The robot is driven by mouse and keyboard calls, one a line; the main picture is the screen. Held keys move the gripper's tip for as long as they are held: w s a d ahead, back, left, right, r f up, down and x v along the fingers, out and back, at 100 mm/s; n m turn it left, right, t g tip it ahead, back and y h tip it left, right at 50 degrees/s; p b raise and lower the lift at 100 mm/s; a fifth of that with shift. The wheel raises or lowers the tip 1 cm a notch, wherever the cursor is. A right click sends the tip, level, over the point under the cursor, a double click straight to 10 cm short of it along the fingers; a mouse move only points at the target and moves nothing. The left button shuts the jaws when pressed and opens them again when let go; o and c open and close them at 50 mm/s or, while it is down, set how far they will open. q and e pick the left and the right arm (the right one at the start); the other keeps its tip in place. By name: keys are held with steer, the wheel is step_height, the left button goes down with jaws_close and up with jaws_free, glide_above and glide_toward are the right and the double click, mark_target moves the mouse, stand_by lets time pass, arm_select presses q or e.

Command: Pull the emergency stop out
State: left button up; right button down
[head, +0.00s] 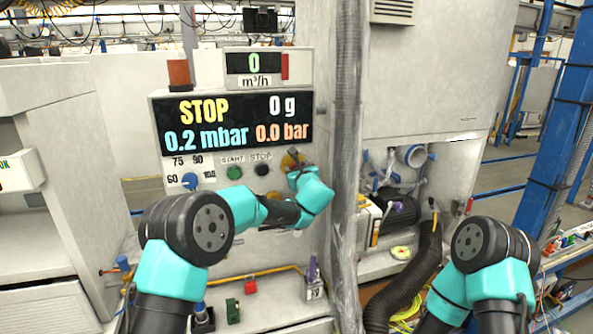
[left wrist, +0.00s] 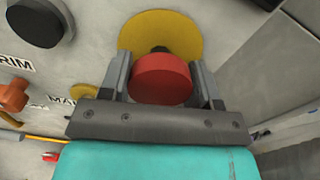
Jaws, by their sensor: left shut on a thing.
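The emergency stop is a round red button (left wrist: 161,79) on a short dark stem, in front of a yellow disc (left wrist: 175,34) on the panel. In the left wrist view my left gripper (left wrist: 162,80) has one finger on each side of the red button and is shut on it. In the head view the yellow disc (head: 292,160) shows at the panel's right side, with my left gripper (head: 298,166) in front of it. The red button is hidden there behind the gripper. My right arm shows at the lower right, but its gripper is out of view.
A green START button (head: 234,172) and a black STOP button (head: 262,169) sit left of the disc, with a blue knob (head: 190,181) further left. A wrapped vertical pipe (head: 347,120) stands close to the right of my left gripper. A display (head: 235,122) is above.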

arm_select(q)
steer(key=shift+s+d, duration=0.25)
steer(key=shift+s, duration=0.35)
steer(key=o, duration=1.3)
steer(key=shift+s, duration=0.15)
steer(key=v, duration=1.7)
steer(key=shift+s, duration=0.1)
